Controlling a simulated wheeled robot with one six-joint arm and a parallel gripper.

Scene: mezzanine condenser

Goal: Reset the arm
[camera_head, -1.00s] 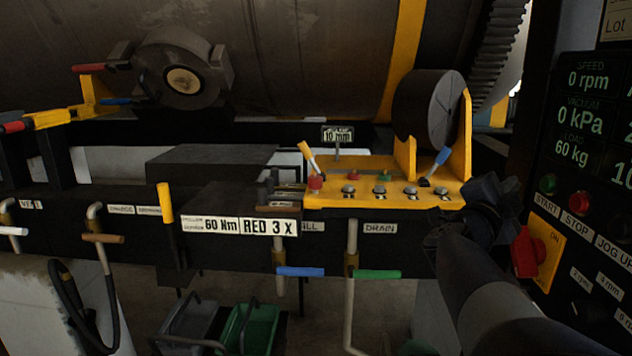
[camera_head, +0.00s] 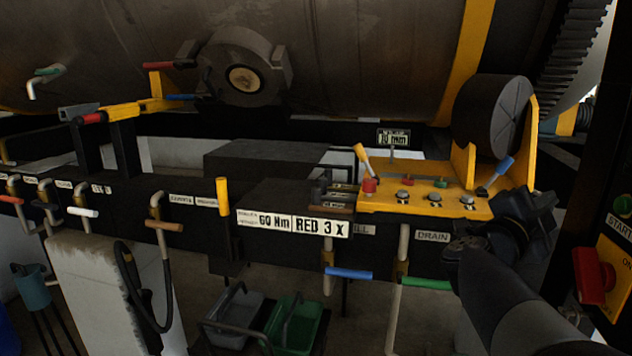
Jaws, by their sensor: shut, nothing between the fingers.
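My arm reaches up from the lower right corner. It ends in my dark gripper (camera_head: 528,216), at the right end of the yellow control plate (camera_head: 385,201) and in front of it in the picture. The gripper is shut and holds nothing. Its fingers are hard to make out against the dark frame behind.
A red rotary switch (camera_head: 594,276) on a yellow plate is close right of my arm. Blue (camera_head: 348,274) and green (camera_head: 427,283) valve handles hang left of it. Grey (camera_head: 236,318) and green (camera_head: 296,326) bins stand below. A large drum (camera_head: 360,55) fills the back.

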